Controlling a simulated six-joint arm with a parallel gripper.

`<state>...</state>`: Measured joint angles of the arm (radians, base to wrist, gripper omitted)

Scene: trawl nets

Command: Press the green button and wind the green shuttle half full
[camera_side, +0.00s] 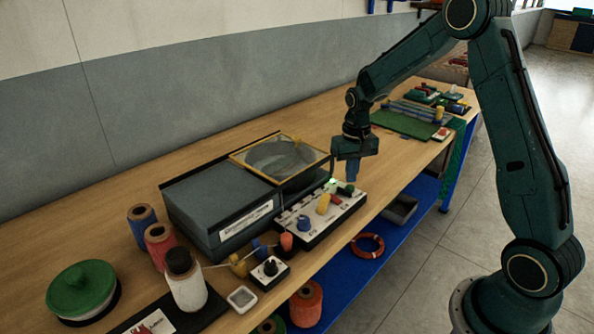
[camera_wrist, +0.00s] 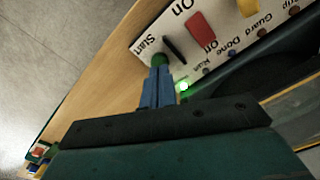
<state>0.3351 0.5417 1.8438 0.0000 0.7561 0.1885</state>
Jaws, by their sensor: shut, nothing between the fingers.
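My gripper (camera_side: 351,172) is shut and empty, with its blue fingers pointing down over the far end of the control panel (camera_side: 283,231). The green button (camera_side: 346,189) is at the fingertips. In the wrist view my fingers (camera_wrist: 158,80) end at the green button (camera_wrist: 160,60), beside the label "Start". They look to be on it or just above it; I cannot tell if it is pushed in. A small green lamp (camera_wrist: 184,86) glows nearby. The grey winding machine (camera_side: 212,193) has a yellow-framed clear cover (camera_side: 281,158). I cannot make out the green shuttle for certain.
The panel also carries a red switch (camera_wrist: 201,27), a yellow control (camera_side: 323,204) and a blue knob (camera_side: 303,224). Spools and a green round lid (camera_side: 82,287) stand on the near left bench. A green mat (camera_side: 405,129) lies at the far right.

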